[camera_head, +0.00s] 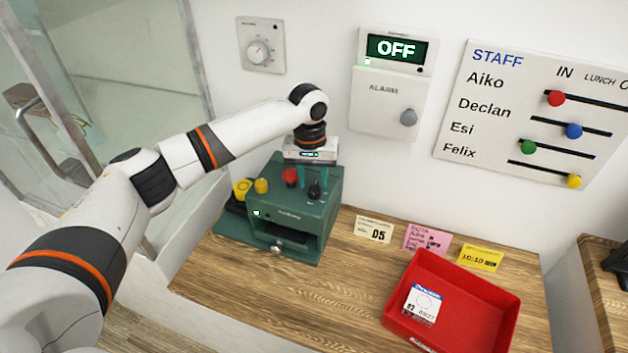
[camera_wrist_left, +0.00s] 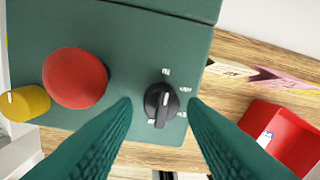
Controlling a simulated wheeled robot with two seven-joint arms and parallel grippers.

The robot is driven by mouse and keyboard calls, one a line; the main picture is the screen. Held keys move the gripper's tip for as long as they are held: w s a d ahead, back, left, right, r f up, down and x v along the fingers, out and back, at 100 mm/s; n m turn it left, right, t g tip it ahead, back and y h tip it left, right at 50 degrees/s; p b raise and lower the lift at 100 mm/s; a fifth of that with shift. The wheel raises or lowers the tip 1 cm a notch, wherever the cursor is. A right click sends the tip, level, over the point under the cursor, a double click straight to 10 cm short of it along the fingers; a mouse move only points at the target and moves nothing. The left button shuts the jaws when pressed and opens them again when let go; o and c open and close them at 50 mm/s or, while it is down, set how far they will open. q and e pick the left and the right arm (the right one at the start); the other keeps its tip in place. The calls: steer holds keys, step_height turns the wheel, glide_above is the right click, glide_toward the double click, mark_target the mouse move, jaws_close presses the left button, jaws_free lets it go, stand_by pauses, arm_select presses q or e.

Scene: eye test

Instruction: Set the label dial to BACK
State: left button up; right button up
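The green machine (camera_head: 290,215) stands on the wooden counter. Its black label dial (camera_head: 315,191) is on the top face, right of a red button (camera_head: 290,177). In the left wrist view the dial (camera_wrist_left: 160,104) has a white pointer line toward the upper label; several small labels around it are too small to read. My left gripper (camera_head: 313,180) points down over the machine. In the wrist view its teal fingers (camera_wrist_left: 160,110) are open, one on each side of the dial, with visible gaps. I cannot tell their exact height. My right gripper is not in view.
A yellow knob (camera_head: 261,186) is left of the red button. A red tray (camera_head: 452,300) holding a white labelled packet (camera_head: 422,304) stands at the right. Cards (camera_head: 426,240) lie behind it. An alarm box (camera_head: 396,50) on the wall reads OFF. Counter in front of the machine is clear.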

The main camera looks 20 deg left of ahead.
arm_select(q)
steer(key=shift+d+f, duration=0.1)
steer(key=shift+f, duration=1)
